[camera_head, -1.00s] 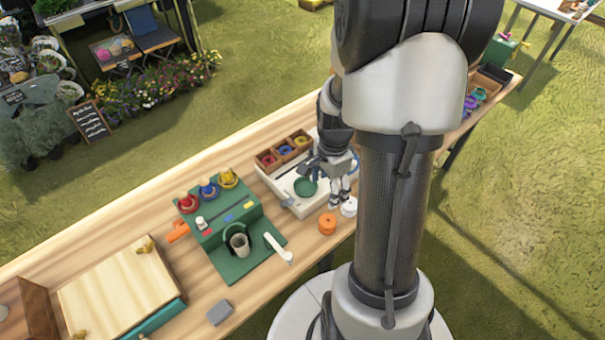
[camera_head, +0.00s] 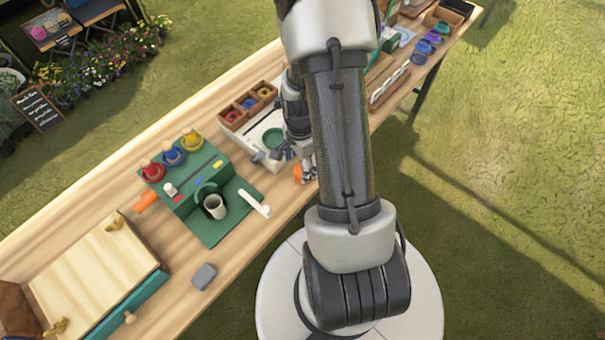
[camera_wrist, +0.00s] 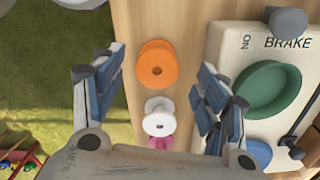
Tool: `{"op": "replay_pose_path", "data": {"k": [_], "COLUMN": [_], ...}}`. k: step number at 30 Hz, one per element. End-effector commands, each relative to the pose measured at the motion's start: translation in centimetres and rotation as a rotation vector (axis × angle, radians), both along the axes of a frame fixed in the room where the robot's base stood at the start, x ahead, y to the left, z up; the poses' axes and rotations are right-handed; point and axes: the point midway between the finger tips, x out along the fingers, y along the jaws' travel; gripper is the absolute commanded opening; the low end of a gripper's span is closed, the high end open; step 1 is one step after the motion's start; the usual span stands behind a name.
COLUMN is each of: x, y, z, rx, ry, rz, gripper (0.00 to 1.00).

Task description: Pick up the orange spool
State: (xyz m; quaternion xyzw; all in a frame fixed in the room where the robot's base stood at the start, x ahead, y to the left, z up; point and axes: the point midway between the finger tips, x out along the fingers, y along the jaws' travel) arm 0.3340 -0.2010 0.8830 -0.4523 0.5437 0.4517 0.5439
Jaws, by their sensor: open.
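The orange spool (camera_wrist: 157,64) stands on the wooden table near its edge, with its round top and centre hole facing the wrist camera. In the head view the orange spool (camera_head: 298,173) is partly hidden by my gripper (camera_head: 306,168). In the wrist view my gripper (camera_wrist: 158,82) is open, one finger on each side of the spool. I see a gap on both sides and nothing between the fingers is gripped. A white spool (camera_wrist: 159,118) and a pink spool (camera_wrist: 160,142) stand in line with the orange one, nearer the gripper's palm.
A cream box marked BRAKE (camera_wrist: 235,40) with a green round dish (camera_wrist: 268,90) stands close to the right finger. A green stand (camera_head: 196,185) with red, blue and yellow pieces is to the left. A grey block (camera_head: 204,276) lies at the table's front edge.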

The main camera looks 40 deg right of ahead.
Motion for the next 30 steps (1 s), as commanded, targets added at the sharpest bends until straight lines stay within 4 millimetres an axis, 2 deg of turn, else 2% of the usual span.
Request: {"op": "replay_pose_path", "data": {"k": [1, 6, 14, 30], "x": [-0.2, -0.3, -0.3, -0.3], "y": [0.0, 0.0, -0.1, -0.1], "z": [-1.1, -3.7, -4.0, -4.0], "rx": [0.002, 0.001, 0.0, 0.0], "ry": [0.003, 0.002, 0.0, 0.0], "rz": [-0.001, 0.0, 0.0, 0.0], "gripper": [0.67, 0.67, 0.67, 0.32]}}
